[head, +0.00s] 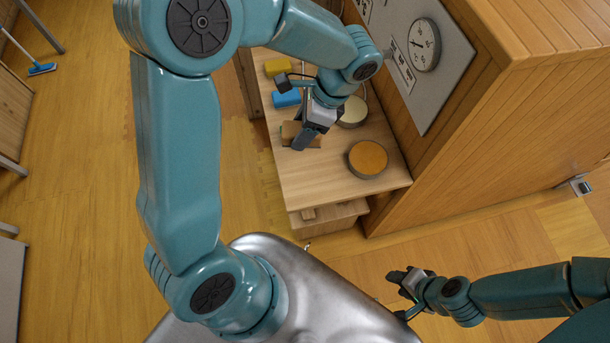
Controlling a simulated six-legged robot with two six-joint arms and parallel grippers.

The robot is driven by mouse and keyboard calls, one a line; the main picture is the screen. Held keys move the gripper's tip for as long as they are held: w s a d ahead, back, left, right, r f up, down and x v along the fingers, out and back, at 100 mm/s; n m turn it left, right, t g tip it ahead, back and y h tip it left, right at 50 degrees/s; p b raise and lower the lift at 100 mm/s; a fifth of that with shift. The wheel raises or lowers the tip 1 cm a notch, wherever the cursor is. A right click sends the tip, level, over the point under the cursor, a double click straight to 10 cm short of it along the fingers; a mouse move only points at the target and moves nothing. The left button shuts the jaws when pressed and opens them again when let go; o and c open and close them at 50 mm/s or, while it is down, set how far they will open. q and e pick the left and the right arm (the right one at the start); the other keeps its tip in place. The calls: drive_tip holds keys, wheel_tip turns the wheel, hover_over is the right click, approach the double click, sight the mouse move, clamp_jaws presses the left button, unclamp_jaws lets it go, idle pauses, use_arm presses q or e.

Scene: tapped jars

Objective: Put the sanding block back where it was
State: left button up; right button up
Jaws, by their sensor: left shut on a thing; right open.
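My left gripper (306,136) reaches over the wooden shelf top (310,180) and is shut on a brown block (289,130), which looks like the sanding block. The fingers hide part of the block. I cannot tell whether it touches the surface or hangs just above it. A blue block (286,98) and a yellow block (277,67) lie beyond it, along the left edge of the shelf top. My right gripper (396,291) is open and empty, low over the floor at the lower right, away from the shelf.
A round jar with an orange-brown top (368,158) stands near the front right of the shelf top. A cream-topped jar (353,111) stands behind it, close to my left gripper. A wooden wall with a dial panel (403,60) bounds the right. The front left of the shelf is clear.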

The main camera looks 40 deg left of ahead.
sight(301, 177)
use_arm(q)
drive_tip(key=n, duration=0.2)
drive_tip(key=shift+w+d+r+n, duration=0.15)
drive_tip(key=shift+d+r+n, duration=0.15)
drive_tip(key=shift+d+r, duration=0.1)
drive_tip(key=shift+d+f+n, duration=0.1)
drive_tip(key=shift+f+n, duration=0.1)
drive_tip(key=shift+n, duration=0.1)
wheel_tip(301, 177, down, 19)
drive_tip(key=shift+f, duration=0.2)
drive_tip(key=shift+f+b, duration=0.1)
drive_tip(key=shift+b, duration=0.25)
drive_tip(key=o, duration=0.9)
drive_tip(key=shift+o, duration=0.2)
